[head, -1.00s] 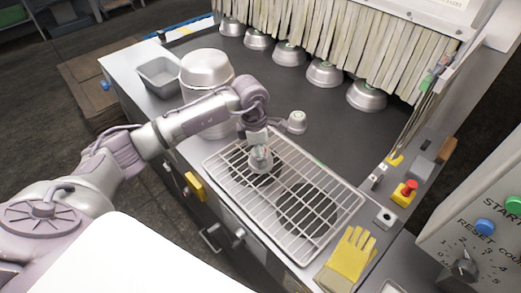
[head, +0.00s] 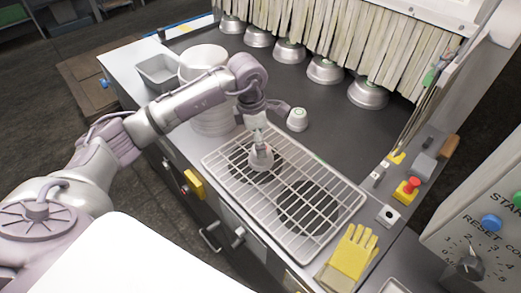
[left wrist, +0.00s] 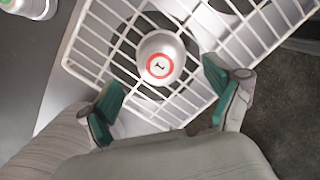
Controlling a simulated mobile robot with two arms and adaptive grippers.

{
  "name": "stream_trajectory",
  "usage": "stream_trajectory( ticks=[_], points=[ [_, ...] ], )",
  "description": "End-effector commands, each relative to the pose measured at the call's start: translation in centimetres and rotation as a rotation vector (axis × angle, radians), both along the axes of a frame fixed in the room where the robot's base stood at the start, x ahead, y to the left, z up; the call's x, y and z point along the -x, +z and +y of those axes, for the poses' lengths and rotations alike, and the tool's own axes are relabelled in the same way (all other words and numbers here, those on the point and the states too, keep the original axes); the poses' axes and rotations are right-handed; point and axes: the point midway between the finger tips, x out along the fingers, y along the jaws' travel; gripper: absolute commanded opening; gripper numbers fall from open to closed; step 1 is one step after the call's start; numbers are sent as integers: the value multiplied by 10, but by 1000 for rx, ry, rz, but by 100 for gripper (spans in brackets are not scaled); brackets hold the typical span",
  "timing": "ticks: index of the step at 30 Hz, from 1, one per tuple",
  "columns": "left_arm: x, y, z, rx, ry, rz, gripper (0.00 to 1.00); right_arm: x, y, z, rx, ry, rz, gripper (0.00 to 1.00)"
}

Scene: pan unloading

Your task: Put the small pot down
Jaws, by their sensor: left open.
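The small pot (head: 262,161) is a little silver pot standing on the wire rack (head: 325,246), over the rear-left dark round opening. In the left wrist view the pot (left wrist: 161,52) shows a red ring with a dark mark on its top. My left gripper (head: 258,139) is just above the pot. In the left wrist view its two green-padded fingers (left wrist: 163,84) are spread wide with nothing between them, and the pot lies beyond the fingertips. My right gripper is not in view.
A small pot with a green mark (head: 297,120) stands behind the rack. A tall pale stack (head: 211,121) is beside my left arm. A yellow glove (head: 350,255) lies at the rack's front right.

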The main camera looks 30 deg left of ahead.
Motion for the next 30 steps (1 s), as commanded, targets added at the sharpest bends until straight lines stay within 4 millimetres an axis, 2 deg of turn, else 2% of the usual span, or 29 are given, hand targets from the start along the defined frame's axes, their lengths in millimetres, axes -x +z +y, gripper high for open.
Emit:
stream_trajectory(
  ticks=[1, 6, 12, 18, 30],
  points=[
    [0, 9, 2, -2, 0, -8, 91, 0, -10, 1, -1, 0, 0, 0],
    [3, 45, 5, -1, 0, -6, 91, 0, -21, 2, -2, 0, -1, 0],
    [5, 73, 8, -1, 1, -3, 91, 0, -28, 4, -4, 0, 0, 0],
    [6, 80, 8, 0, 1, 0, 91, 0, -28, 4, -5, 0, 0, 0],
    [6, 80, 8, -1, 0, 1, 91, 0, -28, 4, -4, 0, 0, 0]
  ],
)
